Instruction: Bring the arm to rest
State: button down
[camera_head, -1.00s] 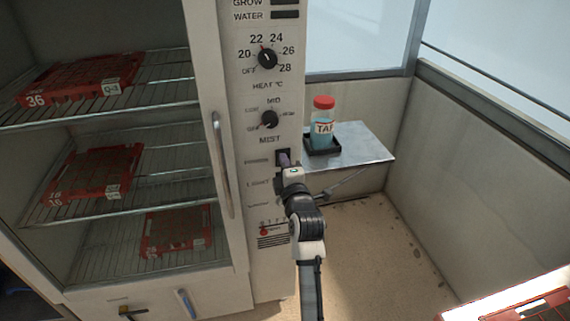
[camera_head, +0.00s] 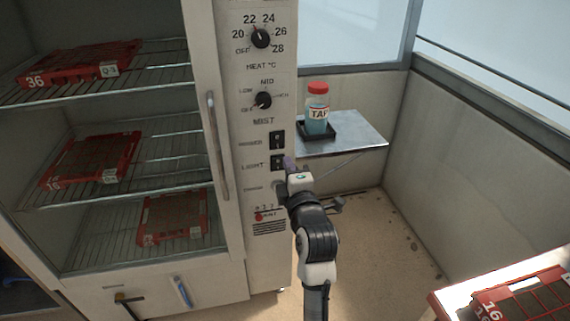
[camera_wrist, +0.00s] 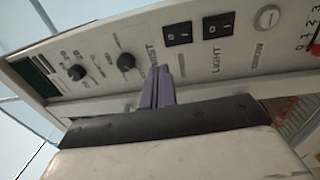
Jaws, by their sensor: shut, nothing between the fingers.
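My gripper (camera_head: 289,162) is in front of the cabinet's control panel (camera_head: 262,85), just right of the lower rocker switch (camera_head: 277,162) marked LIGHT. In the wrist view its purple fingers (camera_wrist: 158,88) are closed together and empty, pointing at the panel. Whether the fingertips touch the panel is unclear. My arm reaches up from the bottom of the head view. The upper rocker switch (camera_head: 277,140) is now uncovered; both switches also show in the wrist view, the MIST-side one (camera_wrist: 177,34) and the LIGHT-side one (camera_wrist: 218,25).
The cabinet's shelves hold red trays (camera_head: 85,66) on the left. A door handle (camera_head: 217,145) stands out beside the panel. A bottle with a red cap (camera_head: 317,108) stands in a black dish on a small metal shelf (camera_head: 360,134). Another red tray (camera_head: 525,300) is at lower right.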

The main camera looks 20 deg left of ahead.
jog(key=shift+v, duration=0.85)
jog(key=shift+r, duration=0.15)
